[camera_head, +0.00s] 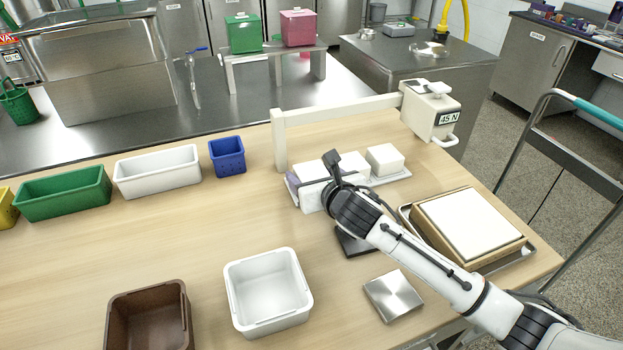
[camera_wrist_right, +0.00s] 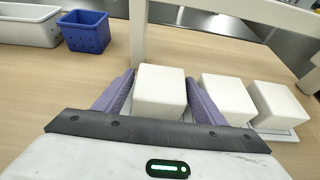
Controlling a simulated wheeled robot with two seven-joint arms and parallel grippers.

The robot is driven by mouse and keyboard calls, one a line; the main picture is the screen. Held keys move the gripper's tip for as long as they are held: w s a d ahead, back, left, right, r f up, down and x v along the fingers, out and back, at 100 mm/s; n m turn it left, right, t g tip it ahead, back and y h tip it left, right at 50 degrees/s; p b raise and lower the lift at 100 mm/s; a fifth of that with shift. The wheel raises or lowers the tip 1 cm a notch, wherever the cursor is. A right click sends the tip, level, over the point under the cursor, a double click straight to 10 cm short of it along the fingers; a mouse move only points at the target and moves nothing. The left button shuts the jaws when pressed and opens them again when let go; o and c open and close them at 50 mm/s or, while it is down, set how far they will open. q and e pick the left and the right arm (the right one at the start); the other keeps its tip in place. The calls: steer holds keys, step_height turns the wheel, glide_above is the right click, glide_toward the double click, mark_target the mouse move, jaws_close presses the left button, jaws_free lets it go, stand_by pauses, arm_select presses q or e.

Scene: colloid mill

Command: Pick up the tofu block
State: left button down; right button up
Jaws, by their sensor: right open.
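Three white tofu blocks stand in a row on a pale tray (camera_head: 395,181): a left one (camera_head: 311,170), a middle one (camera_head: 353,164) and a right one (camera_head: 385,157). My right gripper (camera_head: 315,179) is low at the left block, partly covering it in the head view. In the right wrist view its purple fingers (camera_wrist_right: 160,86) are open, one on each side of the left block (camera_wrist_right: 160,104). I cannot tell whether either finger touches it. The middle block (camera_wrist_right: 227,98) stands just right of the right finger. My left gripper is not in view.
A cream frame (camera_head: 340,107) with a 45 N head (camera_head: 430,108) stands behind the blocks. A framed white press board (camera_head: 468,222) on a metal tray lies right. A blue bin (camera_head: 227,156), white tub (camera_head: 267,291) and steel plate (camera_head: 394,295) are nearby. The table's left middle is clear.

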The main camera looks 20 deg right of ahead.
steer(key=c, duration=0.6)
steer(key=shift+o, duration=0.2)
steer(key=shift+r, duration=0.15)
